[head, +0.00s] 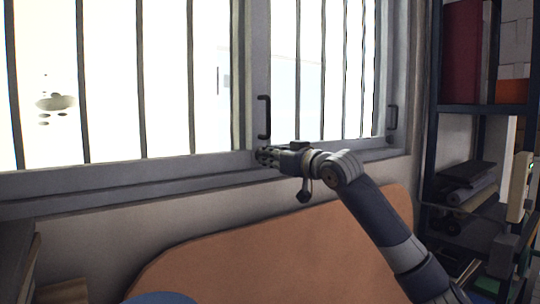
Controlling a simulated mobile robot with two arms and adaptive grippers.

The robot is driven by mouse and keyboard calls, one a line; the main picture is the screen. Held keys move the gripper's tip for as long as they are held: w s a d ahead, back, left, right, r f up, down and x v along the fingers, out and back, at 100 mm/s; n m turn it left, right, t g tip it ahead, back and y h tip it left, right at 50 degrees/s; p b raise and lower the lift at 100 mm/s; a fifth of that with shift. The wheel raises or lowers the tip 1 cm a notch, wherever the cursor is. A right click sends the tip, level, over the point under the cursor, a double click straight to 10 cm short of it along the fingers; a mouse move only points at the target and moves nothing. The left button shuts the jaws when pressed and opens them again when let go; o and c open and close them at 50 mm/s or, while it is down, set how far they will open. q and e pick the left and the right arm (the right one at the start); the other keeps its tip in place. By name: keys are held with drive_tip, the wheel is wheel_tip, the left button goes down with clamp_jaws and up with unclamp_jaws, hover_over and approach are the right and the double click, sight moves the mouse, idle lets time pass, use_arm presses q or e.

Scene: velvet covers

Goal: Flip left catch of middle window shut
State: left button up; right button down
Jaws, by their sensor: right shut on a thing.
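The window (245,90) has a grey frame and dark vertical bars. A dark upright handle-shaped piece (264,117) is on the upright between the panes. A similar dark piece (392,118) is on the frame farther right. My right gripper (263,156) is at the lower frame, just below the left dark piece, with its fingers pointing left. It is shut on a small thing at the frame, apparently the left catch. Its fingers hide the catch, so I cannot tell the catch's position. My left gripper is not in view.
An orange-brown rounded panel (260,258) stands below the window, behind my right arm. A dark shelf unit (490,108) with dark folded items, a red item and boxes is at the right. Wooden items (60,290) are at the lower left.

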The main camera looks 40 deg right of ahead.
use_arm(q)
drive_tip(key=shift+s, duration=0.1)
use_arm(e)
drive_tip(key=c, duration=1.7)
unclamp_jaws()
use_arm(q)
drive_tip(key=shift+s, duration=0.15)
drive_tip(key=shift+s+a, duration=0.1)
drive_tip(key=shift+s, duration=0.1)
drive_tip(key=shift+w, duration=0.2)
use_arm(e)
drive_tip(key=shift+s+a, duration=0.2)
drive_tip(key=shift+s, duration=1.8)
drive_tip(key=shift+s+a, duration=0.25)
drive_tip(key=shift+s, duration=1.75)
drive_tip(key=shift+s+a, duration=0.2)
drive_tip(key=shift+s, duration=1.8)
drive_tip(key=shift+f, duration=0.1)
